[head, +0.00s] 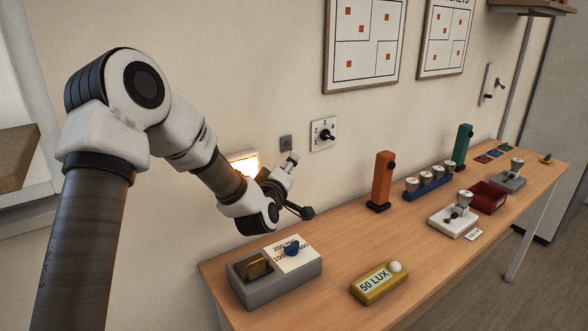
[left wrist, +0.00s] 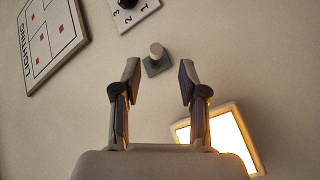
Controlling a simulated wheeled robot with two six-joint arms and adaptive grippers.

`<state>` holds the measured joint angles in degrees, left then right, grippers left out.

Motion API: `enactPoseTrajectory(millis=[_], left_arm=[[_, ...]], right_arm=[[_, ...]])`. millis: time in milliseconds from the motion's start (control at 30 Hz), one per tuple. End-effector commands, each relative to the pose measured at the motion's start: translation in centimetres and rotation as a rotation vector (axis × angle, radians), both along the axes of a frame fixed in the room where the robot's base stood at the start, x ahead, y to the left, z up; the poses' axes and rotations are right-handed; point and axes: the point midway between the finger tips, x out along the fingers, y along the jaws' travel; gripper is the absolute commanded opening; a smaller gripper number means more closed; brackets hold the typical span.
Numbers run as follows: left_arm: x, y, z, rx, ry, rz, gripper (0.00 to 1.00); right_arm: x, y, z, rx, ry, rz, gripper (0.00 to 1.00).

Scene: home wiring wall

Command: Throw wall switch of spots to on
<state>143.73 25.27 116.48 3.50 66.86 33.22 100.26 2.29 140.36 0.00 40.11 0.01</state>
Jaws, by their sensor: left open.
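A small grey wall switch (head: 286,143) is on the wall, left of a numbered dial. In the left wrist view its grey plate carries a short pale knob (left wrist: 156,50). My left gripper (head: 298,186) is in front of the wall, below and close to the switch in the head view. In the left wrist view my left gripper (left wrist: 158,68) is open and empty, with the switch between and just beyond its fingertips. I cannot tell whether the fingers touch the wall. No label on the switch is readable. My right gripper is not in view.
A lit square lamp (head: 243,163) is on the wall behind my left arm. The numbered dial (head: 324,134) is right of the switch. Below, the wooden table (head: 330,250) bears a grey box (head: 275,278), a yellow 50 LUX block (head: 379,284) and an orange post (head: 381,180).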

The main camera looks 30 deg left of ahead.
Motion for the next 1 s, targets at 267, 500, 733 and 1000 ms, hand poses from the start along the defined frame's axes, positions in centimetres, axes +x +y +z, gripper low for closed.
enactPoseTrajectory(millis=[267, 500, 733, 1000], left_arm=[[4.9, 1.7, 0.4, 0.003, 0.003, 0.000, 0.42], [6.7, 2.3, 0.2, 0.002, 0.001, -0.001, 0.42], [6.7, 2.3, 0.2, 0.002, 0.002, -0.002, 0.17], [6.7, 2.3, 0.2, 0.001, 0.003, -0.001, 0.00]], right_arm=[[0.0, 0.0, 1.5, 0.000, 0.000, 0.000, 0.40], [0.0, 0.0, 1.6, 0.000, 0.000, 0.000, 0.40], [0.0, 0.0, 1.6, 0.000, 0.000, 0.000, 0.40], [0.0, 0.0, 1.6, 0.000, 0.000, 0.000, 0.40]])
